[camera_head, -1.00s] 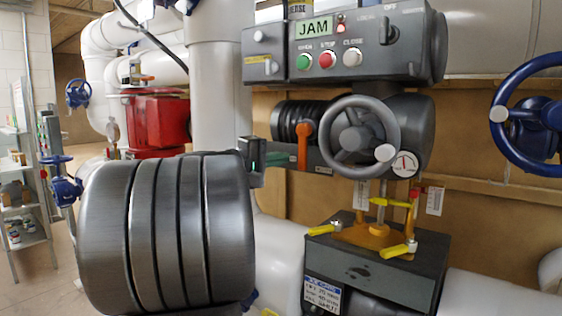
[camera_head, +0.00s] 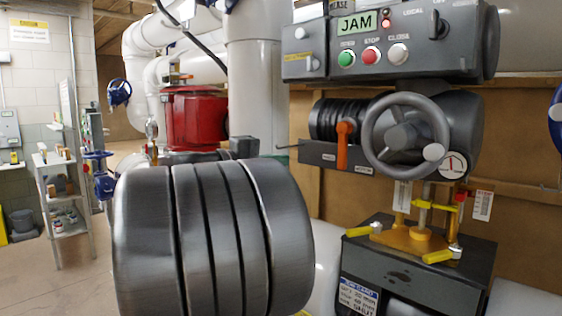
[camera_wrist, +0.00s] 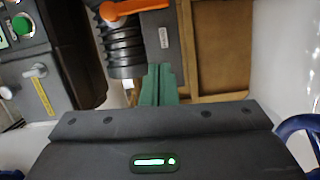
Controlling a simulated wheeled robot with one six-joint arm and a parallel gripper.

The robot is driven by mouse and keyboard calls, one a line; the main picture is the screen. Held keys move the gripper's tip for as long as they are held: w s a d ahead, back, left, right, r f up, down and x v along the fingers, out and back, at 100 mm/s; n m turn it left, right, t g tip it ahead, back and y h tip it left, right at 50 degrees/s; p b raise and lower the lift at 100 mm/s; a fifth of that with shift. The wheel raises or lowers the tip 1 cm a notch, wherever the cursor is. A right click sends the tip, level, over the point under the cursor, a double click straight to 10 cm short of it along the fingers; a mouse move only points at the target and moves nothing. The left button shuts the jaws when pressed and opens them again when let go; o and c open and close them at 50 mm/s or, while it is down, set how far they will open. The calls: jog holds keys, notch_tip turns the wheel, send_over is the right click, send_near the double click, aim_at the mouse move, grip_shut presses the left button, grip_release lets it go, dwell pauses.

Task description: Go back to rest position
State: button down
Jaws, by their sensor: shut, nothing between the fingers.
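My gripper shows in the wrist view (camera_wrist: 160,75), its green fingers together with nothing between them. In the head view only part of its dark body (camera_head: 241,147) shows behind my large metal arm link; the rest is hidden. It is left of the valve actuator (camera_head: 460,125), apart from it. The actuator has a grey handwheel (camera_head: 406,136) and an orange lever (camera_head: 343,144), which also shows in the wrist view (camera_wrist: 131,9). Its control box (camera_head: 390,45) reads "JAM" beside a lit red lamp, above green, red and white buttons.
A red valve body (camera_head: 194,120) stands among white pipes behind my arm. A blue handwheel (camera_head: 558,115) is at the right edge. Yellow-handled clamps (camera_head: 440,256) sit on a dark block below the actuator. A shelf (camera_head: 62,190) stands at left, with open floor (camera_head: 70,275) before it.

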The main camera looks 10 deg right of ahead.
jog(key=shift+d, duration=0.15)
jog(key=x, duration=0.9)
jog(key=shift+w+d+r+p, duration=0.1)
jog(key=shift+d+p, duration=0.2)
jog(key=shift+w+r+p, duration=0.2)
jog(key=shift+r+p, duration=0.25)
jog(key=shift+p, duration=0.25)
jog(key=shift+s+a+r+m+p, duration=0.1)
jog(key=shift+r+m+p, duration=0.35)
jog(key=shift+m+p, duration=0.4)
jog(key=shift+r+m+y+p, duration=0.7)
jog(key=shift+m+p, duration=0.8)
jog(key=shift+p, duration=0.55)
jog(key=shift+r+m+y+p, duration=0.5)
jog(key=shift+r+m+p, duration=0.35)
jog(key=shift+m+p, duration=0.9)
jog(key=shift+p, duration=0.3)
jog(key=shift+f+n+t, duration=0.15)
jog(key=shift+n+t, duration=0.15)
